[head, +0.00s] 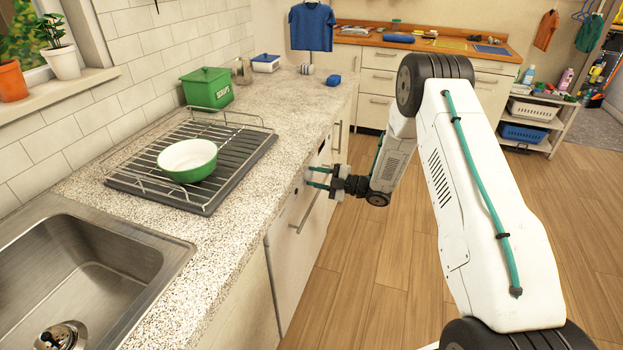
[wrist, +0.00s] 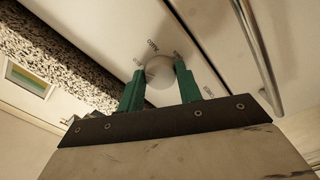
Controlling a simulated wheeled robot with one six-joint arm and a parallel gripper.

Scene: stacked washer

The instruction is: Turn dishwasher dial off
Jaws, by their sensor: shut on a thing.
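The dishwasher dial (wrist: 160,78) is a round pale knob on the white control panel in the wrist view. Small printed words surround it, too small to read surely. My gripper (wrist: 160,85) has its two green fingers on either side of the dial and is shut on it. In the head view my gripper (head: 312,178) reaches the dishwasher's front just under the counter edge. The dial is not clear in that view. The dishwasher (head: 290,260) has a white front with a bar handle, which also shows in the wrist view (wrist: 258,55).
The speckled counter (head: 245,190) overhangs the front close to my gripper. On it are a drying rack (head: 140,190) with a green bowl (head: 188,160) and a green box (head: 207,88). A sink (head: 80,270) is at left. The wooden floor at right is open.

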